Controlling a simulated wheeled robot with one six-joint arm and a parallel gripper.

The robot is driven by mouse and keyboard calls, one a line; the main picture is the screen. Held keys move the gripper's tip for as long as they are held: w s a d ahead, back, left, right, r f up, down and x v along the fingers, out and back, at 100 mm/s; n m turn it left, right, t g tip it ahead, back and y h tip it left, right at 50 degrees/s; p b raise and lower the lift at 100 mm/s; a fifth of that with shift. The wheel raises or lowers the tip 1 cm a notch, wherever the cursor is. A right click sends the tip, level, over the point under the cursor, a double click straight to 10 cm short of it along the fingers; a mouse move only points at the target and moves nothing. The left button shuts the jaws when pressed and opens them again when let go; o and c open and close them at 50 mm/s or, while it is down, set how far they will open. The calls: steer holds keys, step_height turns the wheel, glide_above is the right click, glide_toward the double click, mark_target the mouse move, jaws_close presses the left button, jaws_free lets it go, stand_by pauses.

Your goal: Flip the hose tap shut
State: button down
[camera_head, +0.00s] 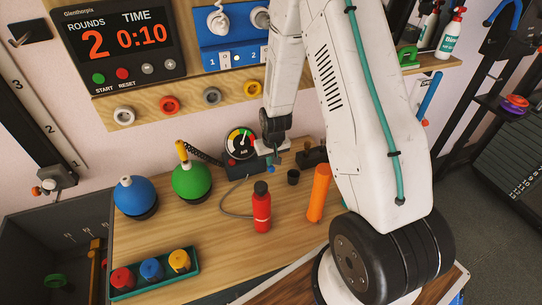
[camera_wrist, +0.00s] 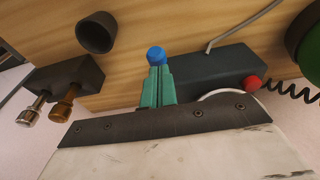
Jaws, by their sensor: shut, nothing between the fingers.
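A small blue knob (camera_wrist: 156,54) shows just past the tips of my gripper (camera_wrist: 158,70) in the wrist view, at the end of a dark box (camera_wrist: 205,72). It looks like the tap's handle, but its lever position is hidden by the fingers. A grey hose (camera_wrist: 240,27) leaves the box; it also curves over the table in the head view (camera_head: 224,207). My gripper's teal fingers are shut and empty, right beside or touching the knob; I cannot tell which. In the head view my gripper (camera_head: 276,156) is small and partly hidden.
The box has a red button (camera_wrist: 252,83) and a gauge (camera_head: 240,142). A black cup (camera_wrist: 96,32) and a dark block with two metal pegs (camera_wrist: 62,90) stand nearby. A red bottle (camera_head: 261,207) and an orange cylinder (camera_head: 319,192) stand in front.

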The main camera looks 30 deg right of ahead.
steer(key=shift+s+f, duration=0.25)
steer(key=shift+s+f+t, duration=0.3)
steer(key=shift+f+t, duration=0.05)
steer(key=shift+t, duration=0.05)
steer(key=shift+s+a+f, duration=0.15)
steer(key=shift+s+f, duration=0.1)
steer(key=shift+f, duration=0.15)
steer(key=shift+r, duration=0.2)
